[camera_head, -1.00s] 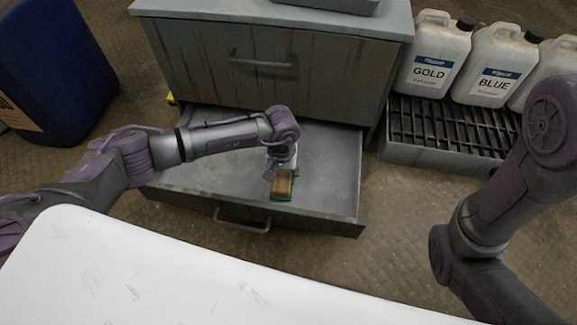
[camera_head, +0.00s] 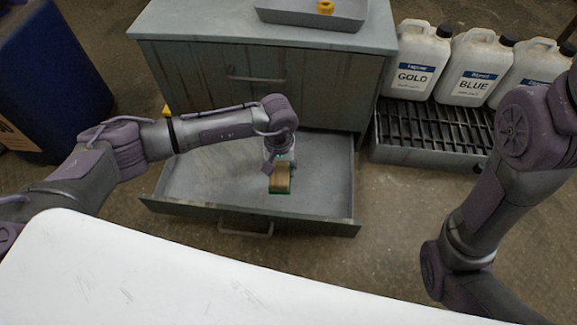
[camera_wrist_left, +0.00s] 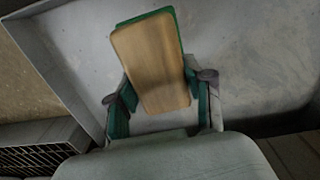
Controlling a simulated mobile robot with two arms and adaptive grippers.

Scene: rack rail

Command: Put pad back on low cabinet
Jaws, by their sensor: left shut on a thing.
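The pad (camera_head: 280,178) is a small block with a tan wooden face and a green edge. My left gripper (camera_head: 270,160) is shut on it, over the open lower drawer (camera_head: 320,190) of the low cabinet (camera_head: 200,75). In the left wrist view the pad (camera_wrist_left: 152,62) sits between the two fingers (camera_wrist_left: 160,98), with the drawer floor behind it. I cannot tell whether the pad touches the drawer floor. The cabinet's top (camera_head: 210,25) shows at the upper middle. My right arm comes in from the right, but its gripper is not in view.
A grey tray (camera_head: 290,14) with a yellow object (camera_head: 325,7) stands on the cabinet top. White jugs marked GOLD (camera_head: 415,65) and BLUE (camera_head: 470,70) stand on a grated platform (camera_head: 430,130) at the right. A blue drum (camera_head: 45,85) is at the left. A white surface (camera_head: 150,270) fills the front.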

